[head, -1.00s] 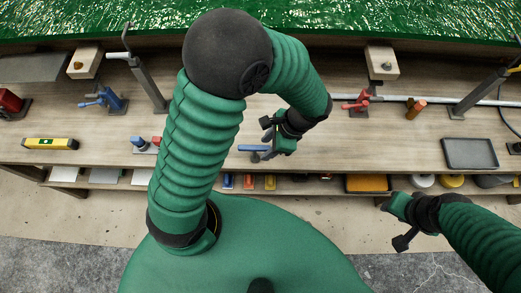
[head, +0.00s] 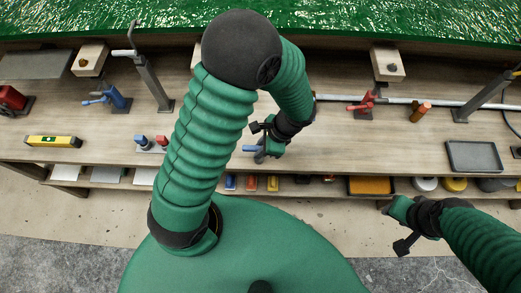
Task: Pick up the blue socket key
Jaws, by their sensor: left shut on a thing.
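The blue socket key (head: 250,149) shows as a short blue bar sticking out to the left of my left gripper (head: 261,149). My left gripper is shut on it, over the front part of the workbench. The rest of the key is hidden by the fingers, and I cannot tell whether it touches the bench top. My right gripper (head: 396,227) is in front of the bench at the lower right, empty, with its fingers apart.
The bench (head: 330,145) holds a yellow level (head: 53,141), a small holder with blue and red pieces (head: 150,143), a blue clamp (head: 108,97), a red clamp (head: 363,106) and a dark tray (head: 472,156). Bins sit on the shelf below. The bench's middle is mostly clear.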

